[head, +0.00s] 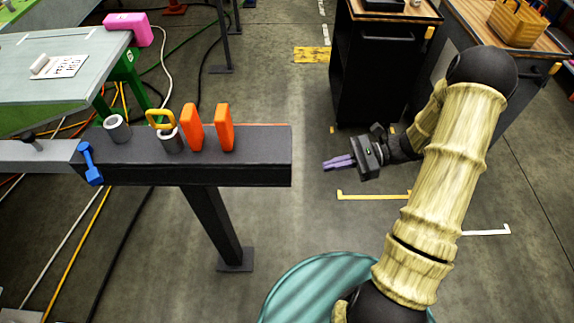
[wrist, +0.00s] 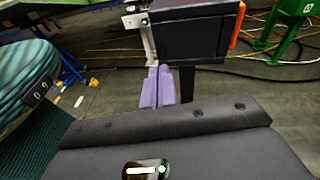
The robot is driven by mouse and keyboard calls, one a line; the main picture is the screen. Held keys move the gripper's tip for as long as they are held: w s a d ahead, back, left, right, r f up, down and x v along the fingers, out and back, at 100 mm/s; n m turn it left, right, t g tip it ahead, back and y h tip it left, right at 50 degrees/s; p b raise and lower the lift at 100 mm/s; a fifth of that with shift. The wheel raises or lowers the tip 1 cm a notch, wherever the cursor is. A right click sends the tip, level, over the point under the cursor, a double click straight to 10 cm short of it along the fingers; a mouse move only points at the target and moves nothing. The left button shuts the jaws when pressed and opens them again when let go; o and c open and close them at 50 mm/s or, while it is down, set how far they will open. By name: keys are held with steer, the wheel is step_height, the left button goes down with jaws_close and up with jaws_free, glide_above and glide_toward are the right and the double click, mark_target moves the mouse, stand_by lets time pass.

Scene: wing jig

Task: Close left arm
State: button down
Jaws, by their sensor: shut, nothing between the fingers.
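A dark jig beam (head: 255,168) stands on a post left of centre in the head view. Two upright orange pieces (head: 193,128) (head: 224,128), grey cylinders (head: 117,130) and a yellow handle (head: 158,117) are on top. A blue handle (head: 90,165) is at its left end, where a pale grey bar (head: 35,157) joins. I cannot tell which part is the left arm. My gripper (head: 338,163), with purple fingers, is shut and empty, apart from the beam's right end. In the wrist view the fingers (wrist: 157,88) appear below a dark block (wrist: 188,40) and a metal bracket (wrist: 139,28).
A green-framed table (head: 60,65) with a pink box (head: 130,27) stands at the back left. A black cabinet (head: 375,75) and a wooden-topped bench (head: 490,25) stand at the back right. Cables lie on the floor at left. Floor between beam and cabinet is clear.

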steer(key=w+t+y, duration=0.1)
steer(key=d+f+m, duration=0.1)
steer(key=w+d+m+t+y, duration=0.1)
steer(key=shift+w+f+t+y+b, duration=0.25)
steer(key=shift+w+t+y+b, duration=0.05)
steer(key=shift+w, duration=0.05)
steer(key=a+p, duration=0.2)
steer(key=a, duration=1.2)
steer(key=shift+w+p, duration=0.2)
steer(key=shift+p, duration=0.15)
steer(key=shift+w, duration=0.1)
